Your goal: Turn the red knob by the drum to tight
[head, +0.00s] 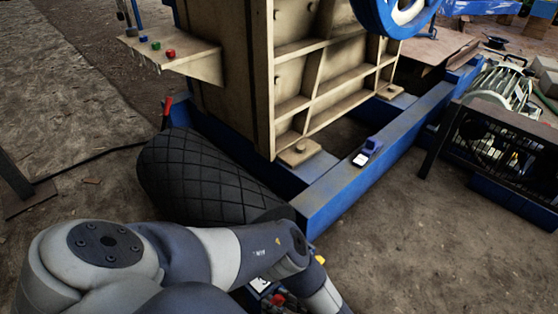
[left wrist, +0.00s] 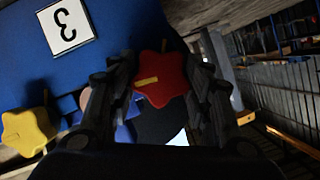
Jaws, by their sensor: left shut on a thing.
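The red star-shaped knob (left wrist: 165,72) shows in the left wrist view, with a yellow bar mark pointing left in that picture. My left gripper (left wrist: 160,88) is shut on the knob, one dark finger on each side of it. In the head view my left arm crosses the bottom and hides most of the gripper; a small red part (head: 277,299) shows at the lower edge. The black drum (head: 205,178) with a diamond pattern lies just beyond my arm. My right gripper is not in view.
The blue frame (head: 345,198) of the crusher runs beyond the drum. A shelf with coloured buttons (head: 185,55) stands at upper left.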

